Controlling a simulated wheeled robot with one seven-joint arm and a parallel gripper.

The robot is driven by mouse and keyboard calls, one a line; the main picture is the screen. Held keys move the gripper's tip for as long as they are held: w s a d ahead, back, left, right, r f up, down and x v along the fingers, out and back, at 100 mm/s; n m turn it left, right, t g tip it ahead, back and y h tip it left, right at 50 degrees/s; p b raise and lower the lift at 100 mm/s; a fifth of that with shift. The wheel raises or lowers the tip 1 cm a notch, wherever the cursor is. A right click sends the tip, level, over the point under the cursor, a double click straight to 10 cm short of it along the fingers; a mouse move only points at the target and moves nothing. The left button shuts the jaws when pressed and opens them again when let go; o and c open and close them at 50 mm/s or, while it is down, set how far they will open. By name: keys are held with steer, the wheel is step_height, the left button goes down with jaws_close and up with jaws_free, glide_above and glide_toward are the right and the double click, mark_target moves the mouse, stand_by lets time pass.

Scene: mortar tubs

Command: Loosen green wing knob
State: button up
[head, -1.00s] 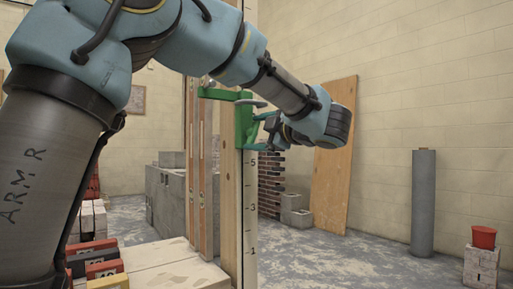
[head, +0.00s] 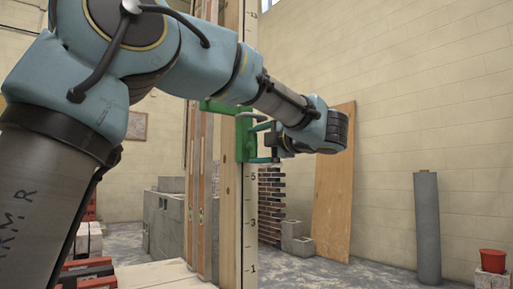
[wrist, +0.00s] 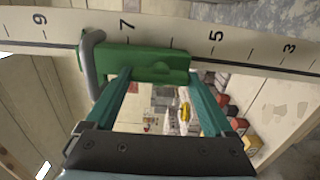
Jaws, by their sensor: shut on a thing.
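A green clamp (head: 246,138) sits on a tall pale staff with black numbers (head: 250,225), beside a wooden post. In the wrist view the clamp's green body (wrist: 110,62) lies across the staff near the 7, with a bent grey bar (wrist: 91,65) at its left end. My gripper (wrist: 161,74) has its two teal fingers spread, their tips against the near green part of the clamp. I take this part as the green wing knob (wrist: 157,67); its wings are not clearly distinguishable. In the head view my gripper (head: 266,142) is at the clamp's right side, and the knob is mostly hidden.
A wooden board (head: 334,185) leans on the back wall near grey blocks (head: 297,238). A grey roll (head: 427,230) and a red bucket (head: 492,260) stand at the right. Grey blocks (head: 165,225) are stacked behind the post. Floor right of the staff looks open.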

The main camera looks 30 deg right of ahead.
steer(key=o, duration=1.1)
steer(key=shift+s, duration=0.1)
steer(key=s, duration=0.3)
steer(key=s+d, duration=0.1)
steer(key=s, duration=0.3)
steer(key=s+d+p, duration=0.1)
steer(key=s, duration=0.2)
steer(key=shift+s, duration=0.2)
